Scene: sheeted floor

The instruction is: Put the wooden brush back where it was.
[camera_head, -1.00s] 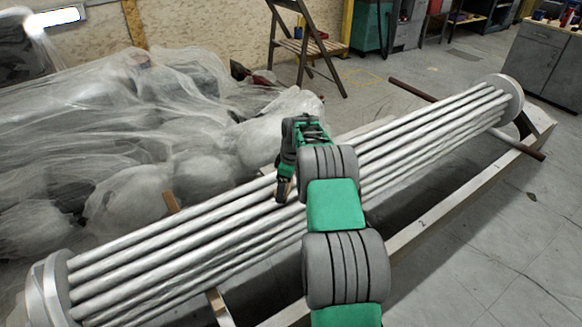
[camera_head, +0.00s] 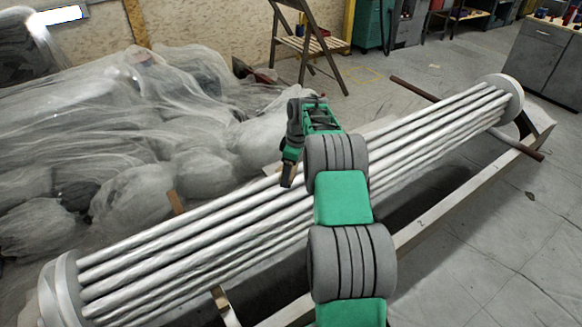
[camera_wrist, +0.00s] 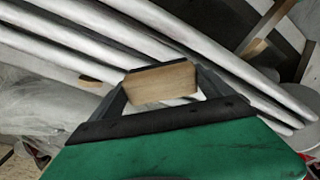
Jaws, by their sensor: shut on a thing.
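The wooden brush (camera_wrist: 162,84) shows in the wrist view as a light-brown wooden block between my fingers. My gripper (camera_wrist: 160,88) is shut on it, with a dark finger at each side. Only the block face shows; I cannot see any bristles. In the head view my gripper (camera_head: 288,182) points down over the far edge of the metal tube bundle (camera_head: 225,232). The brush cannot be made out there.
Plastic-sheeted bulky items (camera_head: 150,150) lie beyond the bundle. A wooden piece (camera_head: 175,202) stands at the bundle's far side, and a rail (camera_head: 440,213) runs along its near side. A wooden stepladder (camera_head: 310,45) stands behind.

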